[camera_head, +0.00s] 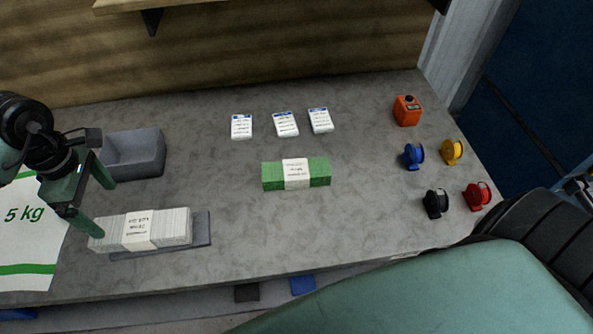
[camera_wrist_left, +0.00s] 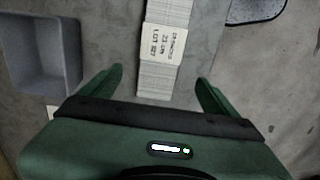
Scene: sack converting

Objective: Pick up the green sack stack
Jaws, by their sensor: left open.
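The green sack stack (camera_head: 270,176), a flat green bundle with a white paper band, lies on the middle of the grey table in the head view. My left gripper (camera_head: 103,208) is open and empty at the table's left, well away from the green stack. It is at the left end of a white sack stack (camera_head: 175,227), which lies on a dark flat plate. In the left wrist view the white stack (camera_wrist_left: 160,75) shows between the open fingers of my left gripper (camera_wrist_left: 160,80); I cannot tell whether they touch. The green stack is not in the wrist view.
A grey bin (camera_head: 135,153) stands behind my left gripper. Several small things stand at the right: an orange canister (camera_head: 407,111) and blue, yellow, black and red spools. Three white labelled packets (camera_head: 285,124) lie behind the green stack. The table around it is clear.

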